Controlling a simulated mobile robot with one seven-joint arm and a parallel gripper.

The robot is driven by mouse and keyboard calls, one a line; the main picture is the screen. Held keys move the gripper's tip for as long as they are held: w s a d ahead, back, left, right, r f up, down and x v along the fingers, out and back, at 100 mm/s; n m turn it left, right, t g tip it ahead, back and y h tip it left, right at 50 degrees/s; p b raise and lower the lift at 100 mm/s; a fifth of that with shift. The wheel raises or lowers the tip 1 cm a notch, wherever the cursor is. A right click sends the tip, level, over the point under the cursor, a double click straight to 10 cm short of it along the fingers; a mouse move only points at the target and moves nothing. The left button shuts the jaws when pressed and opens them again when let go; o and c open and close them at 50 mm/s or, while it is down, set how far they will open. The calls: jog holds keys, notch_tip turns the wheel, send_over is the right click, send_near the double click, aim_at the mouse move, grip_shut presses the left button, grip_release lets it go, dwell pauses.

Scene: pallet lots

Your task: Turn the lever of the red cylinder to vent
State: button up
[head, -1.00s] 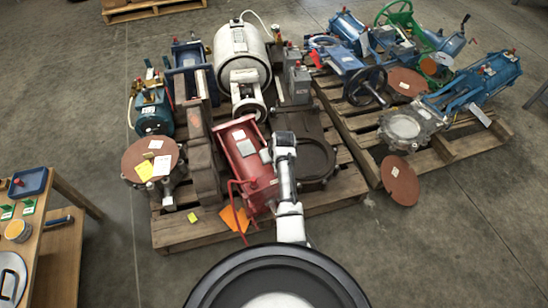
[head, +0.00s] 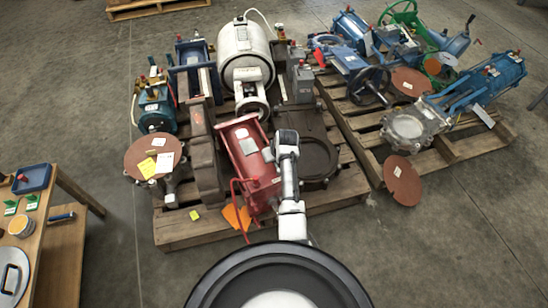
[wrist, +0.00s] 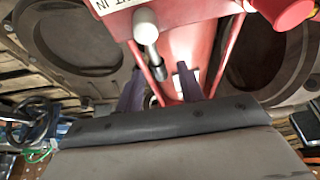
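The red cylinder (head: 246,146) lies on the near pallet in the head view, with my arm passing over its right side. In the wrist view its red body (wrist: 190,32) fills the top middle. A lever with a pale grey rounded end (wrist: 146,28) hangs there and runs down to a dark tip. My gripper (wrist: 158,86) shows two dark fingers, spread apart on either side of the lever's lower part in the picture. I cannot tell whether they touch it. In the head view the fingers and the lever are hidden or too small to make out.
A red round knob (wrist: 288,10) is at the upper right of the wrist view. A white tank (head: 243,55), brown castings and a brown disc (head: 140,152) crowd the near pallet (head: 185,232). Blue valves fill the right pallet. A wooden table (head: 60,215) stands left; the front-right floor is clear.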

jog(key=shift+r, duration=0.1)
jog(key=p+v, duration=0.1)
jog(key=v, duration=1.2)
jog(key=shift+r, duration=0.35)
